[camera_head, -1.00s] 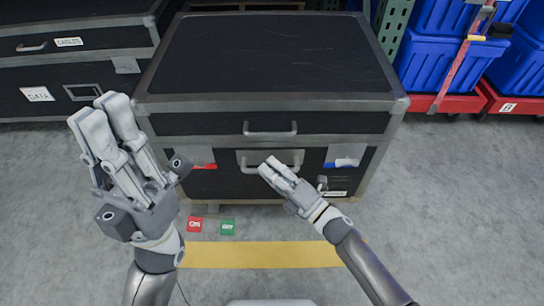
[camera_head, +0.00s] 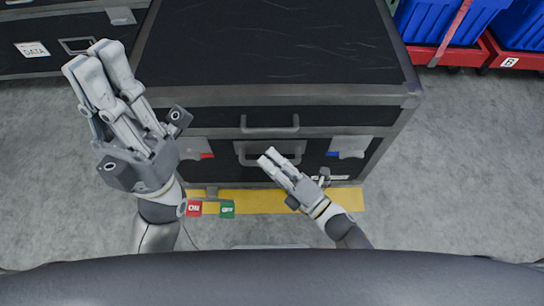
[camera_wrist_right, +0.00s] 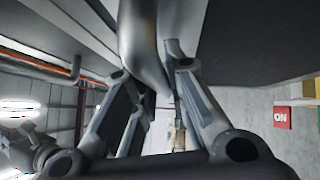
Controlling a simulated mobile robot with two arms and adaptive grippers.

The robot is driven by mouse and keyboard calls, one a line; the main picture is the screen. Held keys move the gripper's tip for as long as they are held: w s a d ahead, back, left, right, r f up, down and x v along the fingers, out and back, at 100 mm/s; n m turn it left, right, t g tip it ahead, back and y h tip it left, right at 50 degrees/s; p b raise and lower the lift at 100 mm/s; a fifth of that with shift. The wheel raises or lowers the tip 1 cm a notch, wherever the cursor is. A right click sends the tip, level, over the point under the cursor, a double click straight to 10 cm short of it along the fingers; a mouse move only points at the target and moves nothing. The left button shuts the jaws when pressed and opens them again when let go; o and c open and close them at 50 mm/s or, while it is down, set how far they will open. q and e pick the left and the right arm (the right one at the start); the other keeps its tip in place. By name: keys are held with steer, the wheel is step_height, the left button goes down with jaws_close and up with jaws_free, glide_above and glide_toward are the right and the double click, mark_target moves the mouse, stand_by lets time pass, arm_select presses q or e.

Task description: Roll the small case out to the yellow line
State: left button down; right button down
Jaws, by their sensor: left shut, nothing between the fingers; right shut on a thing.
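The small case (camera_head: 270,55) is black with grey metal edges, its front facing me. It has an upper front handle (camera_head: 270,131) and a lower front handle (camera_head: 243,149). My right gripper (camera_head: 270,158) is shut on the lower handle; in the right wrist view a grey bar (camera_wrist_right: 145,45) passes between its fingers. The yellow line (camera_head: 345,199) runs on the floor along the case's bottom front edge, which seems to reach its far side in the picture. My left gripper (camera_head: 90,57) is shut and empty, raised left of the case front.
A larger black case labelled DATA (camera_head: 32,50) stands at left. Blue totes (camera_head: 440,22) on red dollies (camera_head: 450,53) stand at right.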

steer(key=c, duration=1.5)
jaws_free()
steer(key=shift+o, duration=0.2)
steer(key=v, duration=1.2)
